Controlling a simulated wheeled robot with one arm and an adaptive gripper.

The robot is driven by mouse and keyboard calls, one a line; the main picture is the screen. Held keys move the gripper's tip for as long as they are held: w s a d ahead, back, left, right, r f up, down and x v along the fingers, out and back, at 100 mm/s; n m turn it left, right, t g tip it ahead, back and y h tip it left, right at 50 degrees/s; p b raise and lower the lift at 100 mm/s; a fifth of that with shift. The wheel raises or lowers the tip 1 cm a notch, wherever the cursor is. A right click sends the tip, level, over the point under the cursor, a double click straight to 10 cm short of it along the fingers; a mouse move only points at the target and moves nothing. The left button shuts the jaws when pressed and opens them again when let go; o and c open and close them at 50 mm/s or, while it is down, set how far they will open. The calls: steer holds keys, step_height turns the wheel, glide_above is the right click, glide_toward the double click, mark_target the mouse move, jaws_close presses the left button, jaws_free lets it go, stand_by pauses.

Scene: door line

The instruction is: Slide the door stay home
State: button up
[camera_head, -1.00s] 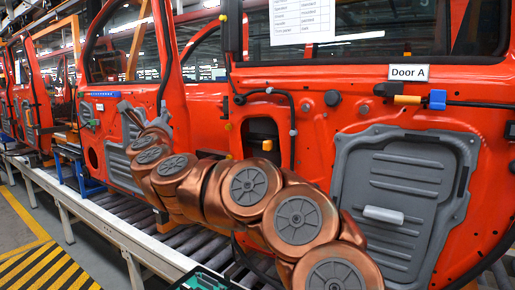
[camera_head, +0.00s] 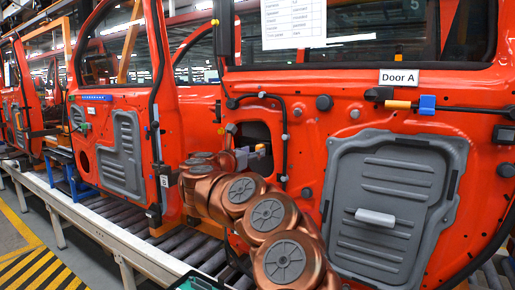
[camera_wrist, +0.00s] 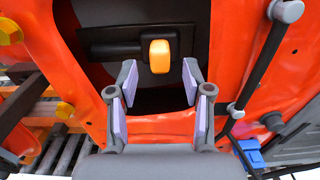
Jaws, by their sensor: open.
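A dark bar (camera_wrist: 115,49) with an orange-yellow tab (camera_wrist: 159,56) sits in an opening of the red door panel, in the wrist view; I take it to be the door stay. My gripper (camera_wrist: 160,82) is open, its lilac-padded fingers spread to either side. The tab lies just beyond the fingertips, between them in the picture, and no contact shows. In the head view my gripper (camera_head: 250,156) is at the dark opening of Door A (camera_head: 310,115), left of the grey panel, and largely hides the tab there.
Door A also carries a black rod with an orange sleeve (camera_head: 398,105) and blue clip (camera_head: 427,104), and a grey panel (camera_head: 390,190) with a pale handle. A black cable runs beside the opening. More red doors stand left above the roller conveyor (camera_head: 178,244).

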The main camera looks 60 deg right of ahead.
mark_target(257, 149)
steer(key=shift+w+d+r+p, duration=0.1)
steer(key=shift+d+p, duration=0.35)
steer(key=shift+d, duration=1.3)
steer(key=shift+c, duration=0.4)
jaws_close()
